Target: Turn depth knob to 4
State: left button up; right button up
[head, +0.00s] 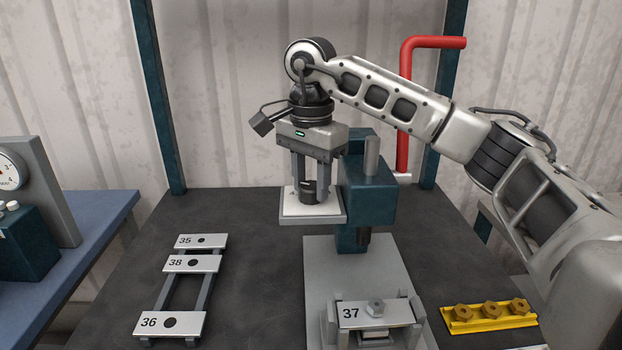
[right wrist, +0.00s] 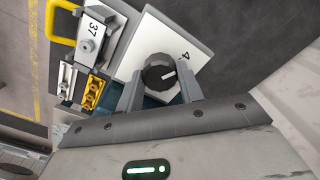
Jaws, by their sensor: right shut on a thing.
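The depth knob (head: 309,192) is black and round, standing on a white dial plate (head: 291,209) beside the teal press head. In the right wrist view the knob (right wrist: 157,71) has a white pointer line directed right. A printed 4 shows on the plate (right wrist: 150,35), slightly above and beyond the line's end; the line looks a little off it. Other plate marks are mostly hidden. My right gripper (head: 311,187) comes down from above, shut on the knob, one finger on each side. My left gripper is in neither view.
The teal press head (head: 368,195) stands right of the dial, with a red bent handle (head: 404,110) behind. Plate 37 (head: 352,315) lies below it. A rack with plates 35, 38 (head: 190,264) and 36 is left. A yellow holder (head: 489,318) with brass nuts is right.

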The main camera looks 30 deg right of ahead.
aim_at(310, 185)
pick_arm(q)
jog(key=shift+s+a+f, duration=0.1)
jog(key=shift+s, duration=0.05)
pick_arm(e)
jog(key=o, duration=1)
jog(key=shift+r, duration=0.1)
jog(key=shift+r, duration=0.25)
pick_arm(q)
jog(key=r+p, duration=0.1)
jog(key=p, duration=0.2)
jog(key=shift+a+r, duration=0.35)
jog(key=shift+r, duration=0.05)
pick_arm(e)
notch_tip(310, 185, up, 15)
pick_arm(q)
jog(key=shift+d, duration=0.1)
pick_arm(e)
jog(key=shift+r, duration=0.1)
